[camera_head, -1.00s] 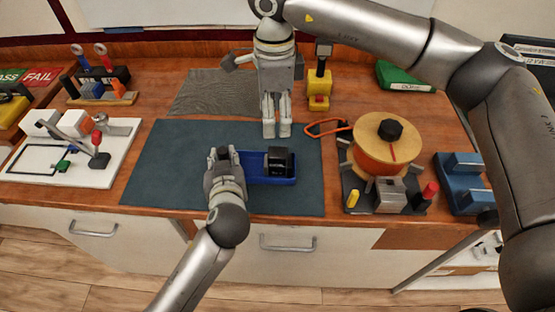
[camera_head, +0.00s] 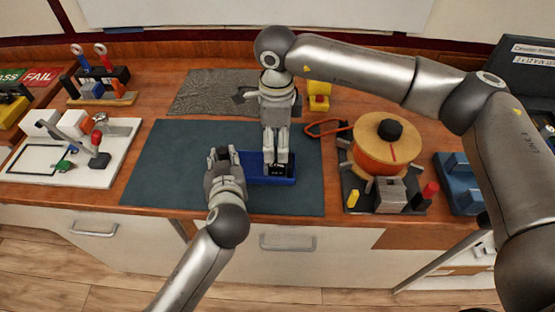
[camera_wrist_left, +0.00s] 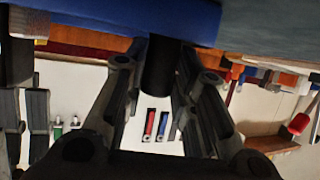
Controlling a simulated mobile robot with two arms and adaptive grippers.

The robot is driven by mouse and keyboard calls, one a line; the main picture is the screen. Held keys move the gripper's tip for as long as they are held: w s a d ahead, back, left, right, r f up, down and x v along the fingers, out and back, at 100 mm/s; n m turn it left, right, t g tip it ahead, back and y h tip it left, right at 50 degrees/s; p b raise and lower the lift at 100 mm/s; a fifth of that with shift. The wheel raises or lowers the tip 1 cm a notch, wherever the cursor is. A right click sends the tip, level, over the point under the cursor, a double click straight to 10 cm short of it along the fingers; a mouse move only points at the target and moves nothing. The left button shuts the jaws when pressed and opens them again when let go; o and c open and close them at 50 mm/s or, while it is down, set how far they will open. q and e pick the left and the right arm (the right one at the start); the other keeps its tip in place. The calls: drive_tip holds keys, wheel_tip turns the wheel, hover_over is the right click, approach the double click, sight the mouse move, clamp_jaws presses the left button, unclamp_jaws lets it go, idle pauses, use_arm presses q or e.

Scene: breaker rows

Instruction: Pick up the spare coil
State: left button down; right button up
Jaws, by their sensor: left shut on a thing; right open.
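A blue tray (camera_head: 258,181) lies on the dark mat. It holds a black block with pale lettering (camera_head: 276,170), which may be the spare coil. My right gripper (camera_head: 276,159) points down over the block, open, one finger on each side; the fingers partly hide it. I cannot tell whether they touch it. My left gripper (camera_head: 223,155) is at the tray's left end. In the left wrist view its fingers are shut on a dark round handle (camera_wrist_left: 159,70) beside the blue tray (camera_wrist_left: 120,14).
An orange wire spool (camera_head: 382,160) on a dark stand is right of the mat (camera_head: 165,165). A red-orange looped tool (camera_head: 325,128) lies near it. A white board with a clamp (camera_head: 40,170) is at left. The mat's left part is clear.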

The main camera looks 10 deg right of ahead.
sight(277, 151)
wheel_tip(277, 151, down, 3)
drive_tip(key=shift+w+d+f, duration=0.1)
drive_tip(key=shift+d, duration=0.05)
drive_tip(key=c, duration=1.2)
drive_tip(key=shift+c, duration=0.2)
use_arm(q)
drive_tip(key=shift+f, duration=0.1)
use_arm(e)
drive_tip(key=r, duration=0.7)
drive_tip(key=shift+s+r, duration=0.1)
drive_tip(key=shift+s, duration=0.3)
drive_tip(key=s+a, duration=0.3)
drive_tip(key=s, duration=1.4)
use_arm(q)
drive_tip(key=c, duration=1.1)
unclamp_jaws()
